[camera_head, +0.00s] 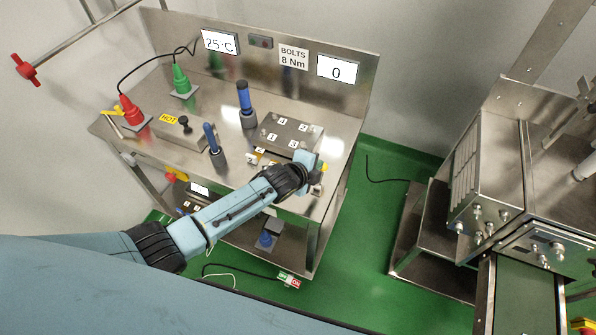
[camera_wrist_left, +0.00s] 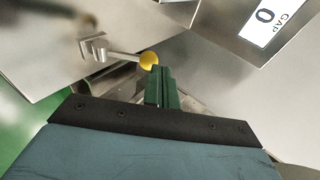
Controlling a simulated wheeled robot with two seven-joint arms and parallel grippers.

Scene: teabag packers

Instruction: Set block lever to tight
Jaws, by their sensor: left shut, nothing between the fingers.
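The lever shows in the left wrist view as a thin metal rod ending in a yellow ball knob (camera_wrist_left: 148,60). The rod runs left from the knob to a small metal bracket (camera_wrist_left: 93,46). My left gripper (camera_wrist_left: 160,72) has its green fingers shut with nothing between them. Its tips are right beside the knob, just below and to its right; I cannot tell whether they touch. In the head view, the left gripper (camera_head: 314,172) is at the right front of the metal block (camera_head: 291,133) with numbered labels, and its fingers are mostly hidden. My right gripper is not in view.
The block stands on a steel bench (camera_head: 210,100). A blue-handled tool (camera_head: 245,97) and another blue-handled tool (camera_head: 211,138) stand upright left of it. A display reading 0 (camera_head: 337,71) is on the back panel. A GAP display (camera_wrist_left: 265,15) shows at the wrist view's upper right.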

